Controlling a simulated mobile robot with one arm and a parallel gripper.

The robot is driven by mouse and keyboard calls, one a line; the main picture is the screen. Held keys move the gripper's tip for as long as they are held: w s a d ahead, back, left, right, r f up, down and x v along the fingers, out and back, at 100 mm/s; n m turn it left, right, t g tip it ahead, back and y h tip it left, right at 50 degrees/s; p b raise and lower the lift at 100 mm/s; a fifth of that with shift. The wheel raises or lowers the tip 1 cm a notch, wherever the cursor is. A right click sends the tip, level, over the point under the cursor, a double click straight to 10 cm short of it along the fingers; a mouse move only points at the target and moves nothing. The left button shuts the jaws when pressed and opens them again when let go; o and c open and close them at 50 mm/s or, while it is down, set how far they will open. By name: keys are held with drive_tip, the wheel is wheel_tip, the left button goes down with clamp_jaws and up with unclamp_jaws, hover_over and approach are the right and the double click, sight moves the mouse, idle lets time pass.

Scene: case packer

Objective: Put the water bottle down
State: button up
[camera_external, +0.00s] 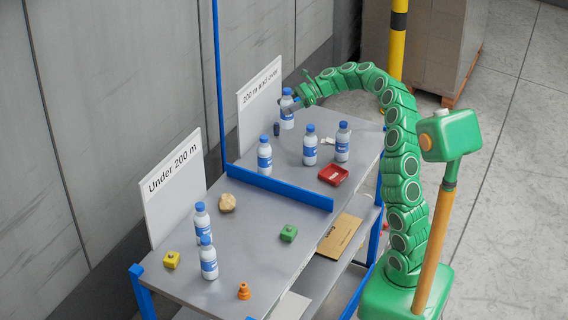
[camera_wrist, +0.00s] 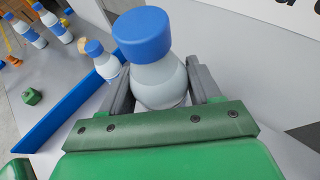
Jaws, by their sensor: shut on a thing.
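My gripper (camera_external: 297,100) is shut on a water bottle (camera_external: 287,112) with a blue cap, at the far end of the table by the "200 m and over" sign (camera_external: 260,95). In the wrist view the held bottle (camera_wrist: 150,62) stands between the two grey fingers of my gripper (camera_wrist: 155,88). It looks upright. I cannot tell whether its base touches the table. Other blue-capped bottles stand in this far section: one near the blue divider (camera_external: 264,155), one in the middle (camera_external: 310,146) and one to the right (camera_external: 342,142).
A blue divider (camera_external: 280,188) splits the grey table. The near section, by the "Under 200 m" sign (camera_external: 172,185), holds two bottles, a green block (camera_external: 288,233), a yellow block (camera_external: 171,260) and an orange piece (camera_external: 244,291).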

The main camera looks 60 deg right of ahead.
sight(287, 126)
drive_tip(key=shift+f, duration=5.1)
drive_tip(key=shift+f, duration=0.1)
drive_tip(key=o, duration=1.3)
drive_tip(key=shift+c, duration=0.2)
drive_tip(key=v, duration=1.2)
